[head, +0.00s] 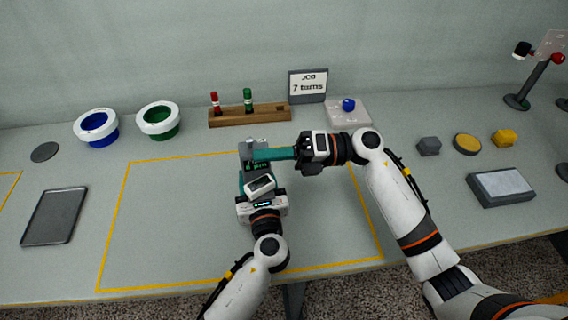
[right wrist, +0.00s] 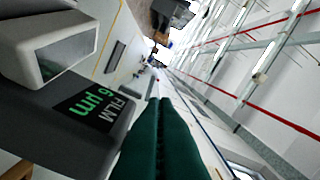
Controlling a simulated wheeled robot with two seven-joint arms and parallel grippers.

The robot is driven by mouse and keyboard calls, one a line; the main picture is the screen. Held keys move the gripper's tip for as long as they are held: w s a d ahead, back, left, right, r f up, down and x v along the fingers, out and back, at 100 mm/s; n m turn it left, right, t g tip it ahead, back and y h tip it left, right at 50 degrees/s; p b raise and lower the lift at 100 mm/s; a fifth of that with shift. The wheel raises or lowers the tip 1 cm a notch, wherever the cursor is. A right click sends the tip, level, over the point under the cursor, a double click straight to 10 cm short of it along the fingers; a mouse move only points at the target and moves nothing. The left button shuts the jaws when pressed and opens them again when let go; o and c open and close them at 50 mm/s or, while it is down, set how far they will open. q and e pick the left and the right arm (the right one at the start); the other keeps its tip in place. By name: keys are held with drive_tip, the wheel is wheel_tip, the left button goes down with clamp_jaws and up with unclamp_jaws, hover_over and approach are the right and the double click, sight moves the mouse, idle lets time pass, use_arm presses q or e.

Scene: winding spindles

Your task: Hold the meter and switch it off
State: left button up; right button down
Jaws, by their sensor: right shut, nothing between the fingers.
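The meter (head: 259,165) is a dark grey device with a lit green display, held upright above the table inside the yellow outline. Its display (right wrist: 92,107) reads "FILM 6 µm" in the right wrist view. My left gripper (head: 250,179) comes from below in the head view and appears shut on the meter; its own housing hides much of the grip. The switch is not clearly visible.
A grey tray (head: 54,216) lies left. Small blocks and a pad (head: 500,187) lie right. The outlined area (head: 150,230) is otherwise clear.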

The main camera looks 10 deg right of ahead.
use_arm(q)
drive_tip(key=shift+f, duration=0.15)
use_arm(e)
drive_tip(key=shift+w+a+r, duration=0.1)
drive_tip(key=shift+w+r, duration=0.15)
drive_tip(key=shift+w, duration=0.2)
drive_tip(key=shift+r+m, duration=0.1)
drive_tip(key=shift+m, duration=0.7)
drive_tip(key=shift+w+r+m, duration=0.1)
drive_tip(key=shift+m, duration=0.5)
